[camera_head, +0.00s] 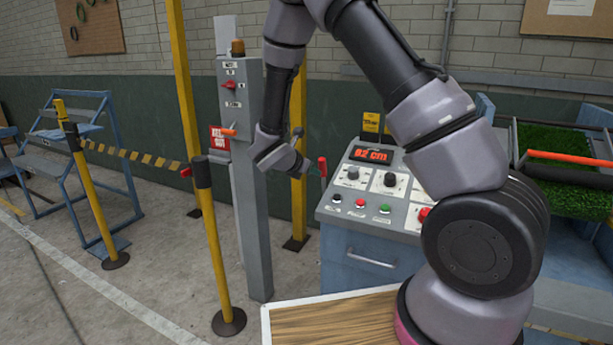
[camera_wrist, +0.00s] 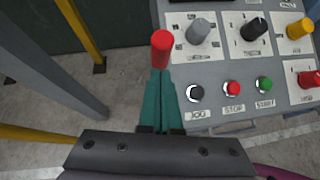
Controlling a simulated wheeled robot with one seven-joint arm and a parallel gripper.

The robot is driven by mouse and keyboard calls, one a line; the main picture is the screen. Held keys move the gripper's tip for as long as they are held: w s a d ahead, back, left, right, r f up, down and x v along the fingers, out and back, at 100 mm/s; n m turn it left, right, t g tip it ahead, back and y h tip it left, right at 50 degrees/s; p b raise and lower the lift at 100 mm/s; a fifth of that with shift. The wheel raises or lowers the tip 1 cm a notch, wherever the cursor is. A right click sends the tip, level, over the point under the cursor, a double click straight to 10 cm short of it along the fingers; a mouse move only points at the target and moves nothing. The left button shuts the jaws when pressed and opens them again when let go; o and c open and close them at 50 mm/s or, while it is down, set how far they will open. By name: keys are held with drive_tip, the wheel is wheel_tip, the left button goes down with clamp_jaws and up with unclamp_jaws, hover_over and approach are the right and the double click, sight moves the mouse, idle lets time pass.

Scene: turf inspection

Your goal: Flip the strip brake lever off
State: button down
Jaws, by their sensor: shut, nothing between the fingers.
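A lever with a red handle (camera_head: 322,165) stands at the left side of the grey control console (camera_head: 335,212). Its red grip also shows in the wrist view (camera_wrist: 162,48), just beyond my fingertips. My gripper (camera_wrist: 161,74) has teal fingers, shut together with nothing between them. The fingers line up with the red grip and hide the lever's lower part. I cannot tell whether they touch it. An orange-handled lever (camera_head: 228,131) sticks out of the grey post (camera_head: 247,200). I cannot read a label naming either lever as the strip brake.
The console carries knobs, push buttons and a red "82 cm" display (camera_head: 371,155). A yellow barrier post (camera_head: 212,240) with striped tape stands left of the grey post. A wooden board (camera_head: 330,322) lies in front. A turf tray (camera_head: 565,150) is at the right.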

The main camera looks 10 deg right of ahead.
drive_tip(key=shift+w+d+r, duration=0.1)
drive_tip(key=shift+w+d, duration=0.05)
drive_tip(key=shift+d, duration=0.05)
